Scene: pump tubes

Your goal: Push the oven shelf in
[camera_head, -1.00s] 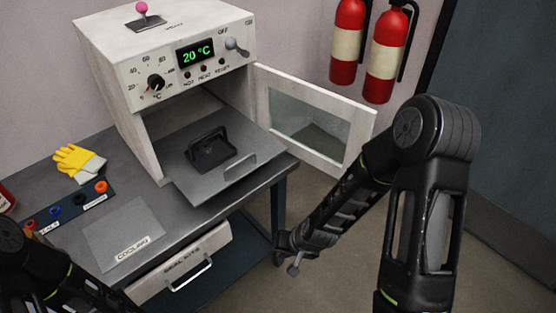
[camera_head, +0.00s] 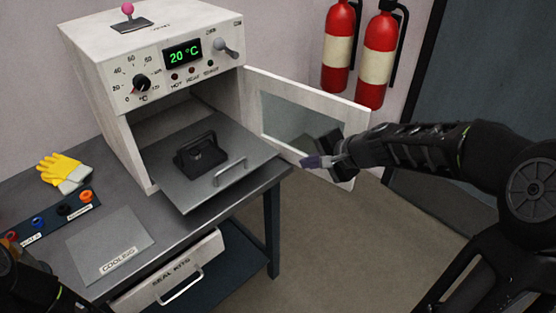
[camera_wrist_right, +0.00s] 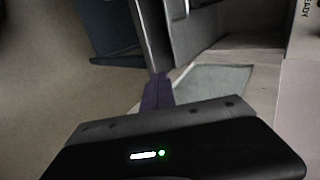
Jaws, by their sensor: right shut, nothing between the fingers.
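The grey oven shelf (camera_head: 205,190) sticks out of the open white oven (camera_head: 165,75), with a light metal handle (camera_head: 230,174) on its front edge. A black part with a loop handle (camera_head: 200,155) sits on the shelf. The oven door (camera_head: 300,115) with its glass pane stands open to the right. My right gripper (camera_head: 312,162) is shut and empty, in front of the door's lower part and right of the shelf handle, apart from it. Its purple fingertips also show in the right wrist view (camera_wrist_right: 157,92). My left arm shows at the lower left edge; its gripper is out of view.
Yellow gloves (camera_head: 65,172) and a strip with coloured rings (camera_head: 60,212) lie on the bench left of the oven. A plate labelled for cooling (camera_head: 110,245) lies in front, above a seal kits drawer (camera_head: 170,275). Fire extinguishers (camera_head: 378,60) hang on the wall.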

